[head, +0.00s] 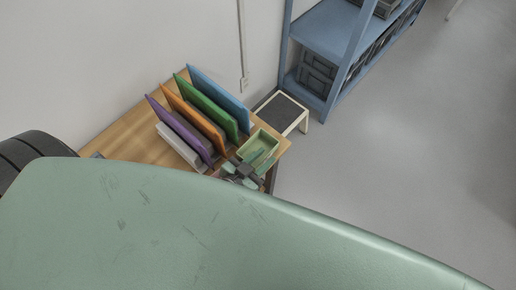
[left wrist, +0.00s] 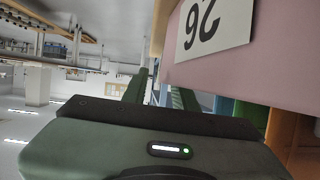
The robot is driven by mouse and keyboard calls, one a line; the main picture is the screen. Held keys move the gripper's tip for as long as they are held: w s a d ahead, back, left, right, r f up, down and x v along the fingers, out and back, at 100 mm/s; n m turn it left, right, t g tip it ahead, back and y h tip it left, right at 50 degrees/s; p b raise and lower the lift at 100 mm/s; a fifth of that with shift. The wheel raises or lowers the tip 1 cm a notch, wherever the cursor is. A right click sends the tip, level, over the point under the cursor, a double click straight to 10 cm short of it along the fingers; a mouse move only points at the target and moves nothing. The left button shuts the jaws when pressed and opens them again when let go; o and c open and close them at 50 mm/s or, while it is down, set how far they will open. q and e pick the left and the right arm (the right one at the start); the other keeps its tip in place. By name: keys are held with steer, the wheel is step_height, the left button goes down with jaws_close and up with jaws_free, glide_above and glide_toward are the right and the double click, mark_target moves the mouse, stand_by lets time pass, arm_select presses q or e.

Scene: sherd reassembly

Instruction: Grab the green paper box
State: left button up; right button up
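The green paper box (head: 262,140) is a pale green, open-topped box at the right end of the wooden table in the head view. My left gripper (head: 246,167) is at the box's near side, its fingers close to the near rim. I cannot tell whether they touch it. In the left wrist view, the two green fingers (left wrist: 158,92) stand apart with a gap between them, and I see nothing held. I cannot make out the box in that view. My right gripper is not in view.
Purple, orange, green and blue upright panels (head: 215,93) stand left of the box on the wooden table (head: 118,137). A small stool (head: 282,112) and blue shelf (head: 328,33) stand beyond; the right floor is clear.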

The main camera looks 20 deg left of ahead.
arm_select(q)
steer(key=shift+x, duration=0.9)
jaws_close()
stand_by(0.7)
